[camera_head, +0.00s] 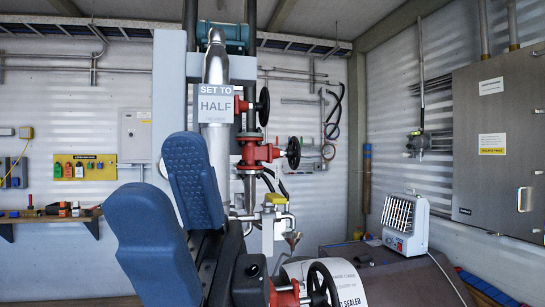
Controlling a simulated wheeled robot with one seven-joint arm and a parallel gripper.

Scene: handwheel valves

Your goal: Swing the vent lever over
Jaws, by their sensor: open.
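My gripper (161,182) is large and close in front, its two blue, ridged fingers standing apart with nothing visible between them. A small fitting with a yellow lever-like handle (276,199) sits on the pipework right of my gripper and apart from it. This may be the vent lever; no label on it can be read. A small funnel (292,238) hangs below and to its right. My fingers and dark arm parts hide the lower pipework and part of the back wall.
Red valves with black handwheels (263,106) (293,153) stand above, beside a "SET TO HALF" sign (214,104). Another handwheel (322,284) is low in front. A white heater (405,223) sits on a dark surface at right. A grey cabinet (499,140) hangs on the right wall.

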